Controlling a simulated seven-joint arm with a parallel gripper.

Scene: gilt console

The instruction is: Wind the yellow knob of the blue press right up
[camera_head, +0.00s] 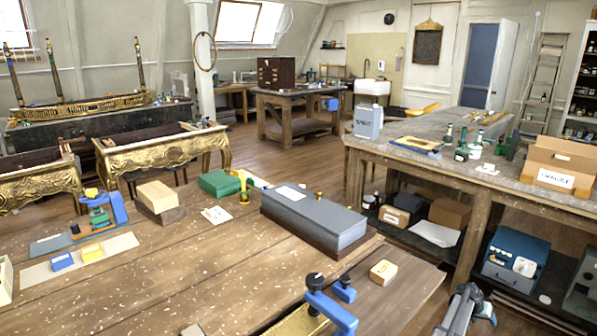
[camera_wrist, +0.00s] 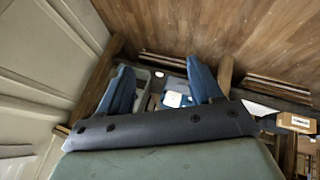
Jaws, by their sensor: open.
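The blue press (camera_head: 117,209) stands at the left of the wooden workbench in the head view. Its yellow knob (camera_head: 91,193) is on top, at the left end of its arm. A green block (camera_head: 99,217) sits under the knob, and a small black knob shows low at the left. How far the screw is wound cannot be told at this size. My gripper (camera_wrist: 158,68) is open and empty in the wrist view, its two blue fingers apart. It points toward the floor and a shelf, with no press in sight there.
A long grey box (camera_head: 312,222) lies mid-bench, with cardboard-coloured blocks (camera_head: 156,197) and a green box (camera_head: 219,183) behind. A second blue clamp (camera_head: 330,310) with a black knob stands at the front. Yellow and blue blocks lie before the press. The bench's left front is mostly clear.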

